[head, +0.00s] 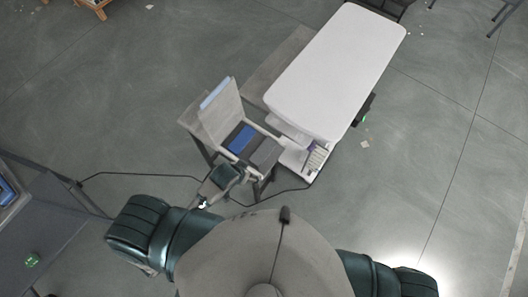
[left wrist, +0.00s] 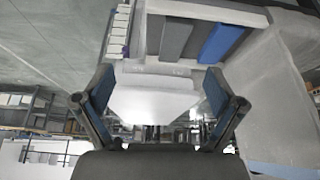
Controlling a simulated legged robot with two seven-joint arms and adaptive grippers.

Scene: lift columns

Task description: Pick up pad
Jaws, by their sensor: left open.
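A blue pad (head: 241,138) lies on a small grey stand in the head view, beside a dark grey pad (head: 265,153). In the left wrist view the blue pad (left wrist: 222,40) and the dark grey pad (left wrist: 175,40) lie side by side in a light tray, near the top. My left gripper (left wrist: 157,103) is open, its two fingers spread wide at left and right. Both pads are apart from the fingers, and nothing is seen held. In the head view my left arm reaches close to the stand. My right gripper is not in view.
A long white-topped table (head: 335,70) stands right of the stand. An upright panel (head: 220,112) with a light blue top edge rises at the stand's back. A black cable (head: 140,174) crosses the floor.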

